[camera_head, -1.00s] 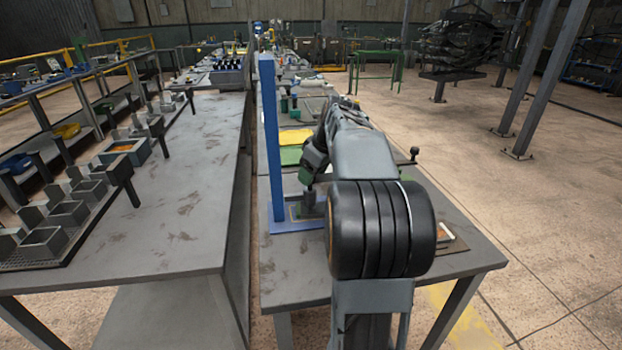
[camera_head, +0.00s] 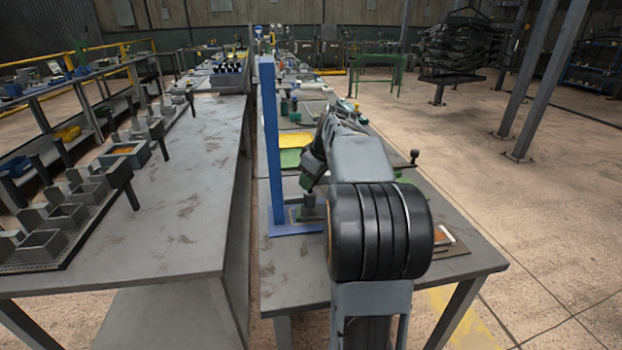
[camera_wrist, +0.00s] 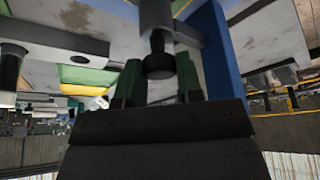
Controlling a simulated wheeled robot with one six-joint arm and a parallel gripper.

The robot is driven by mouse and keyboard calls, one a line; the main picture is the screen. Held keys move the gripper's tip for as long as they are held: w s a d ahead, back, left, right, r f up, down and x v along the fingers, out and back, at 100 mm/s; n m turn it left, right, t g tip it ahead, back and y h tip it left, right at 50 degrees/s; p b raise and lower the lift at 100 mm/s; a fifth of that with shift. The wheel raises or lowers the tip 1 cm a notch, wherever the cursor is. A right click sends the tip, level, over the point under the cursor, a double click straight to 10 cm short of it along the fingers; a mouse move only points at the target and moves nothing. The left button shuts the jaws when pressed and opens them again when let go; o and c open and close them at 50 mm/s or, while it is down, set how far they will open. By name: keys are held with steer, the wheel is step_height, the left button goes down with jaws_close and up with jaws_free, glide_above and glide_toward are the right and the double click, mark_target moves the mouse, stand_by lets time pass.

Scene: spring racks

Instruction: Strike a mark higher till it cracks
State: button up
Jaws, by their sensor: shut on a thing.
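A blue upright post (camera_head: 270,140) stands on a blue base plate (camera_head: 290,229) on the right-hand bench. My gripper (camera_head: 307,182) is just right of the post, low over the base. In the wrist view, its two green fingers (camera_wrist: 157,82) stand on either side of a grey cylindrical piece (camera_wrist: 157,15) with a dark narrower neck. The gripper is shut on this piece; the exact contact is dim. In the head view, a grey part shows below the fingers, close above the base. The post also shows in the wrist view (camera_wrist: 214,50). No mark or crack can be made out.
A yellow sheet (camera_head: 295,140) and a green sheet (camera_head: 290,158) lie behind the post.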

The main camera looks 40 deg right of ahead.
jaws_close()
step_height(320, 180, up, 20)
steer(key=p, duration=1.6)
steer(key=o, duration=0.8)
jaws_free()
steer(key=shift+o, duration=0.2)
steer(key=shift+r, duration=0.1)
steer(key=p+v, duration=0.1)
steer(key=v, duration=1.2)
steer(key=shift+s+r+p, duration=0.2)
steer(key=shift+r+p, duration=0.1)
steer(key=shift+d, duration=0.1)
